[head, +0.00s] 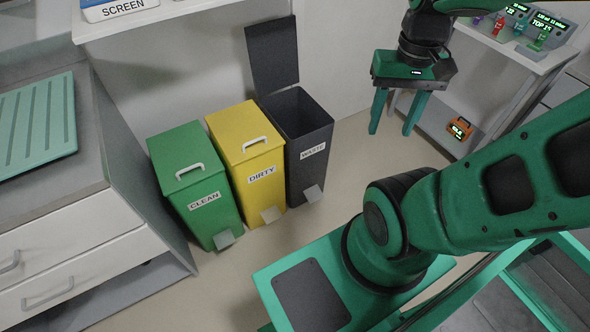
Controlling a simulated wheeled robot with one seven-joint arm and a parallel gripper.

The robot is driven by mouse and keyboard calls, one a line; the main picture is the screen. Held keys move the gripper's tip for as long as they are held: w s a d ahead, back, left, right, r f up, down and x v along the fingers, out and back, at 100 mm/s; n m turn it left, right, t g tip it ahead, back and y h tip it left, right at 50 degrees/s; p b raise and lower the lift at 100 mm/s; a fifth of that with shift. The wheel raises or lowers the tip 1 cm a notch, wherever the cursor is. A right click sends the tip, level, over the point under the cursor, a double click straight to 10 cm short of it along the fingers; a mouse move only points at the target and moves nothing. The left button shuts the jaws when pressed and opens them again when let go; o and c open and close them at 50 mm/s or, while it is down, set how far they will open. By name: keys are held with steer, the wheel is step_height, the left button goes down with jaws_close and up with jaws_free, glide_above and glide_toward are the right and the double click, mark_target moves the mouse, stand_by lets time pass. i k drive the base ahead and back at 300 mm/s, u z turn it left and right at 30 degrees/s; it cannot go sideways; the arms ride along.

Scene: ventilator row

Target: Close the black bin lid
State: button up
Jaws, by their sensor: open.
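The black bin (312,166) stands on the floor at the right end of a row of three, with a label on its front that seems to read WASTE. Its lid (273,54) is raised, standing upright at the back against the wall, so the dark inside shows.
The yellow DIRTY bin (246,152) and green CLEAN bin (190,184) stand to the left, lids shut. A white drawer cabinet (85,257) is at far left. A shelf unit (520,57) with small devices stands behind my gripper. An orange device (459,128) sits low there. Floor before the bins is clear.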

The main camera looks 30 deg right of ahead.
mark_target(272, 48)
steer(key=k, duration=0.45)
steer(key=z, duration=0.3)
steer(key=i, duration=1.6)
steer(key=u, duration=0.25)
